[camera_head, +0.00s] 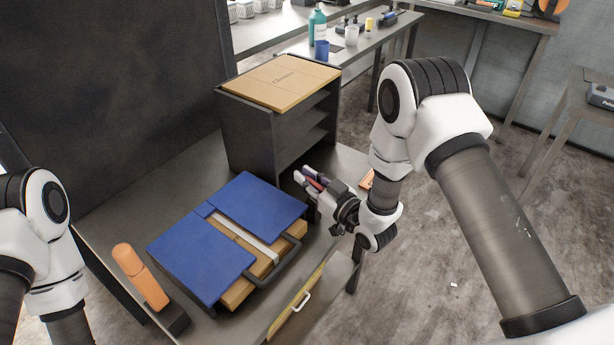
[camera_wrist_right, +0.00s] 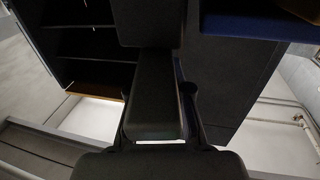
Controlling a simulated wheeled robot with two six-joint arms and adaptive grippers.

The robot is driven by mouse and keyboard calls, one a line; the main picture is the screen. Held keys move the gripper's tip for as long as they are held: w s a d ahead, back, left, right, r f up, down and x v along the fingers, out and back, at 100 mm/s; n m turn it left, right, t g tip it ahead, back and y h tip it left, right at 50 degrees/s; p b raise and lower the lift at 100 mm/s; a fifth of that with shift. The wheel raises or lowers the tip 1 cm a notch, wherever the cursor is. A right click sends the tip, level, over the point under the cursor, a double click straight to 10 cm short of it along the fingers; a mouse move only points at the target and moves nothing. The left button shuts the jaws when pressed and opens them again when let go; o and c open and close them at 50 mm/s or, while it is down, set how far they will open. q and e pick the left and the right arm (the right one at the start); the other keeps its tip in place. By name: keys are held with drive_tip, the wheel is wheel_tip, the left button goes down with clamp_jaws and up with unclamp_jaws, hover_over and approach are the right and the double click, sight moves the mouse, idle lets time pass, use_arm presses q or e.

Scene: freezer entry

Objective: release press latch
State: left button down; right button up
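A press-like fixture with two blue panels (camera_head: 205,255) lies on the grey table, with a pale strip across it and tan board beneath. Dark bar handles (camera_head: 287,262) run along its right side. An orange lever (camera_head: 140,272) stands tilted at its left, on a dark base. I cannot tell which part is the latch. My right gripper (camera_head: 308,180) is just right of the blue panels' far corner, in front of the shelf unit, apart from the lever. Its finger gap is unclear. In the wrist view, dark gripper parts fill the middle. My left gripper is not in view.
A dark shelf unit (camera_head: 250,132) with a tan board (camera_head: 282,80) on top stands behind the fixture. A tan panel with a white handle (camera_head: 302,301) is at the table's front right. Other tables with bottles and cups stand farther back.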

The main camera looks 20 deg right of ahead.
clamp_jaws()
drive_tip(key=shift+n+g+y+b, duration=0.5)
drive_tip(key=shift+n+y, duration=0.1)
drive_tip(key=shift+y, duration=0.2)
drive_tip(key=shift+s+a+n+g+y, duration=0.1)
drive_tip(key=shift+n+g+y, duration=0.3)
drive_tip(key=shift+y, duration=0.15)
drive_tip(key=shift+s+a+n+g+y, duration=0.1)
drive_tip(key=shift+n+g+y, duration=0.25)
drive_tip(key=shift+y, duration=0.2)
drive_tip(key=o, duration=0.7)
unclamp_jaws()
drive_tip(key=shift+o, duration=0.2)
drive_tip(key=v, duration=1.2)
